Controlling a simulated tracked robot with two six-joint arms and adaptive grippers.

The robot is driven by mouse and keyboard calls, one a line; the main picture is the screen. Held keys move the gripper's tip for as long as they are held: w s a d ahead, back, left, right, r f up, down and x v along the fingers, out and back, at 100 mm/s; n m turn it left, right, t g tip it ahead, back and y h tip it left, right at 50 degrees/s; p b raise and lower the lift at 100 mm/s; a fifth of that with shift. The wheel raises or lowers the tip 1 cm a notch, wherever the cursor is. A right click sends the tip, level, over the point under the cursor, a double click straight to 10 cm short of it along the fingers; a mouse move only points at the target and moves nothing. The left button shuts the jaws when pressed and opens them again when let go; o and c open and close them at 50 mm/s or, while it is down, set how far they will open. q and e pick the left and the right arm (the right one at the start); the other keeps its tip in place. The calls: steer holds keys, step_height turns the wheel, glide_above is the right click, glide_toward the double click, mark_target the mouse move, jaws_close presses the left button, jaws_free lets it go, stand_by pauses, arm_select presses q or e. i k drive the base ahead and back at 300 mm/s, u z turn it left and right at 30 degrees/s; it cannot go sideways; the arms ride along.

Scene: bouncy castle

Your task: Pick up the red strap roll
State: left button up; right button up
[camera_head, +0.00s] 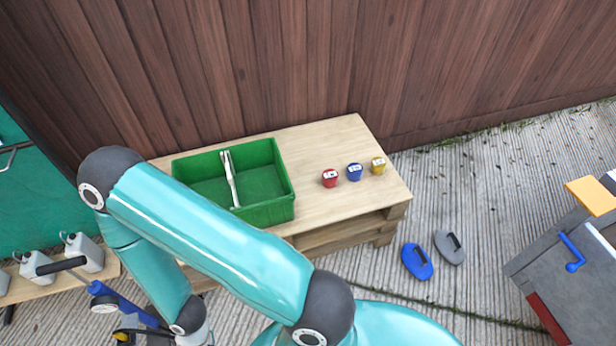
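The red strap roll (330,178) stands on the wooden bench (320,140), to the right of the green crate. It is the leftmost of three small rolls in a row. A blue roll (354,172) and a yellow roll (377,165) stand to its right, with small gaps between them. One of my teal arms crosses the lower left of the view, in front of the bench, and bends down out of the bottom edge. Neither of my grippers shows.
Grey canisters (85,252) stand at left; a grey box (570,275) stands at right.

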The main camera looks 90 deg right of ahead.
mark_target(330, 176)
steer(key=z, duration=0.15)
steer(key=k, duration=0.35)
steer(key=u, duration=0.85)
steer(key=i, duration=0.15)
steer(key=z, duration=2.85)
steer(key=i, duration=0.4)
steer(key=z, duration=0.1)
steer(key=i, duration=0.6)
steer(key=u, duration=0.2)
steer(key=k, duration=0.85)
steer(key=z, duration=0.2)
steer(key=i, duration=0.8)
steer(key=u, duration=0.05)
